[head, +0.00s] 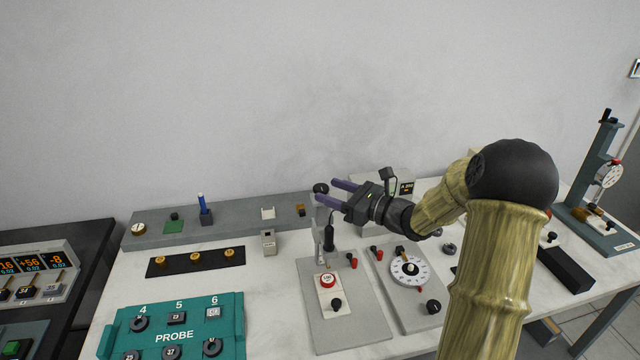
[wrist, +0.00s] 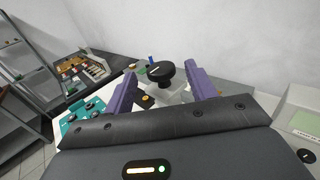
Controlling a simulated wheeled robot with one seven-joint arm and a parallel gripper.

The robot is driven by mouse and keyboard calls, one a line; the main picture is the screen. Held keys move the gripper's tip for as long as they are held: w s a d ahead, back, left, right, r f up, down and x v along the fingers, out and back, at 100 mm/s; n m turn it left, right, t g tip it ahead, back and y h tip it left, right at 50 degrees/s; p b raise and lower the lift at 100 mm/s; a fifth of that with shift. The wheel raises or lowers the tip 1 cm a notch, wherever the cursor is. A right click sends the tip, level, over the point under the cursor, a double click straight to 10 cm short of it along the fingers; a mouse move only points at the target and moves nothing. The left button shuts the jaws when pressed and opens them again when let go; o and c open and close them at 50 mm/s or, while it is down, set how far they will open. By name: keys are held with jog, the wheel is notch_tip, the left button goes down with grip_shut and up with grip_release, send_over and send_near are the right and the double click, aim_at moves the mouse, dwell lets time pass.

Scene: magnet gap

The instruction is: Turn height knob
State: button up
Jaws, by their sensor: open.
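A black round knob (head: 321,188) stands at the back of the table, on top of the gray stand with the probe; I take it to be the height knob. In the wrist view the knob (wrist: 160,72) has a pale mark on its face and sits between my two purple fingers. My gripper (head: 326,191) is open, and its fingertips reach toward the knob from the right. In the wrist view my gripper (wrist: 161,75) has a finger on each side of the knob, with visible gaps. I cannot tell whether the fingertips are level with it.
Below is a gray plate (head: 345,325) with a red dial. To its right is a white dial (head: 410,269) on another plate. A teal PROBE box (head: 180,325) stands front left. A gray ledge (head: 245,231) runs along the back. A gauge stand (head: 590,185) is far right.

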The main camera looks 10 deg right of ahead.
aim_at(328, 191)
jog(key=shift+p+x, duration=0.3)
jog(key=shift+x, duration=1.65)
jog(key=c, duration=1)
jog(key=shift+o, duration=0.2)
jog(key=b, duration=0.3)
jog(key=shift+f+h, duration=0.3)
